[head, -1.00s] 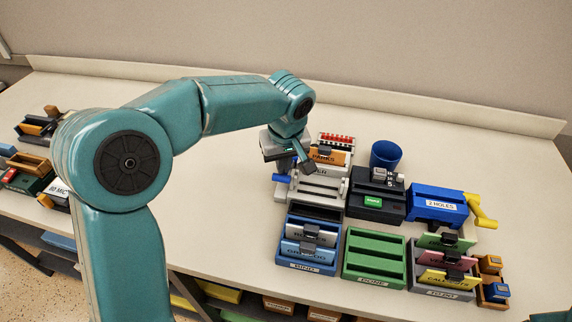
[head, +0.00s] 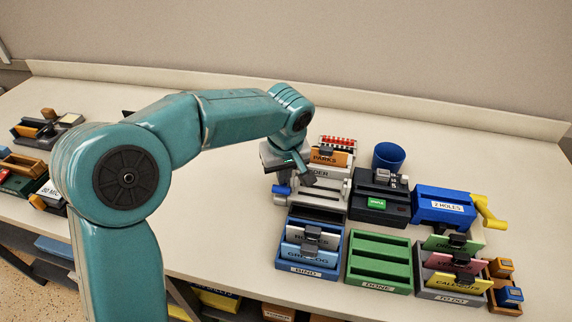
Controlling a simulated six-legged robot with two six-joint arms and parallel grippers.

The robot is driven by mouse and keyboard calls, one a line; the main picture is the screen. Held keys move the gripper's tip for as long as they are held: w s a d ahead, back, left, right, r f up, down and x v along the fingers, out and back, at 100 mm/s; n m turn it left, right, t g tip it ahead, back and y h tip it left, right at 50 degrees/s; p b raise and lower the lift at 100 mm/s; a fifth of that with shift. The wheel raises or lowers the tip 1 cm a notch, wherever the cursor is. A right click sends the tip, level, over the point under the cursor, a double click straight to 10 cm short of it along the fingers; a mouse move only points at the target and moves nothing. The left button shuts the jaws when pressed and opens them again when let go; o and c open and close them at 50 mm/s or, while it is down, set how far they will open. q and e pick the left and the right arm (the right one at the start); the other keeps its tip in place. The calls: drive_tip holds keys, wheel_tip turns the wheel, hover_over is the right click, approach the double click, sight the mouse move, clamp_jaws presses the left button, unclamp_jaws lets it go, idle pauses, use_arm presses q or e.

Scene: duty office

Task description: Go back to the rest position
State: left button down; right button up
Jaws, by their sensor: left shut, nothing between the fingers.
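My left arm comes in from the left and reaches across the bench. Its left gripper (head: 294,174) is shut and empty, above the back part of the grey binder machine (head: 322,190), whose label it partly hides. Whether it touches the machine I cannot tell. My right gripper is not in view.
Right of the binder stand a black device (head: 378,205), a blue cup (head: 388,156) and a blue punch (head: 444,203) with a yellow crank. In front are the blue BIND tray (head: 312,271), green DONE tray (head: 378,286) and grey TO DO tray (head: 440,296).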

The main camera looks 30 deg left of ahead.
use_arm(q)
drive_tip(key=shift+s+f+b, duration=0.15)
drive_tip(key=shift+s+f, duration=0.05)
drive_tip(key=shift+f, duration=0.3)
drive_tip(key=shift+s+f+b, duration=0.15)
drive_tip(key=shift+f, duration=0.35)
drive_tip(key=shift+g, duration=0.3)
drive_tip(key=shift+w+r+p, duration=0.15)
drive_tip(key=shift+r+p, duration=0.5)
drive_tip(key=shift+r, duration=0.1)
wheel_tip(320, 180, up, 10)
drive_tip(key=p, duration=0.7)
drive_tip(key=shift+w, duration=0.25)
